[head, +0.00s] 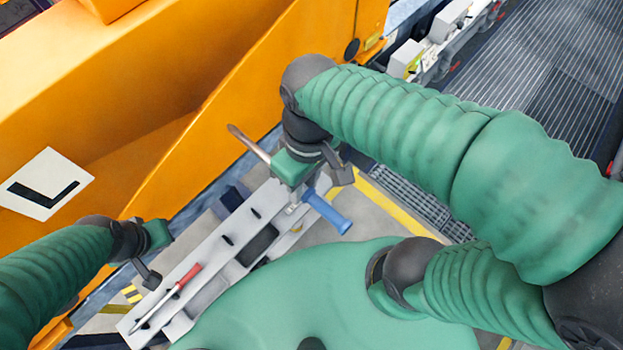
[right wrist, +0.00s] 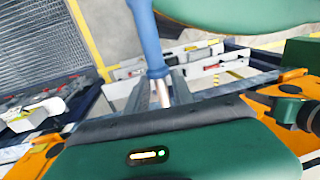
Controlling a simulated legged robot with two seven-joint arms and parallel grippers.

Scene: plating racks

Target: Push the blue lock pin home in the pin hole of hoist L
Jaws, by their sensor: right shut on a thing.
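The orange hoist with the "L" plate (head: 45,184) fills the upper left of the head view. The blue lock pin (head: 328,212) shows at centre, its blue handle slanting down to the right. My right gripper (head: 300,195) is shut on the pin. In the right wrist view the pin (right wrist: 146,38) runs down from the top, and its bare metal part (right wrist: 162,92) lies between the fingers (right wrist: 170,88). I cannot make out the pin hole. My left gripper (head: 152,256) hangs at the lower left, near the pale rail; its finger gap is unclear.
A pale slotted rail (head: 205,262) runs diagonally below the hoist, with a red-handled tool (head: 186,278) on it. Ribbed grey flooring (head: 540,60) and a shelf with white boxes (head: 405,58) lie at upper right.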

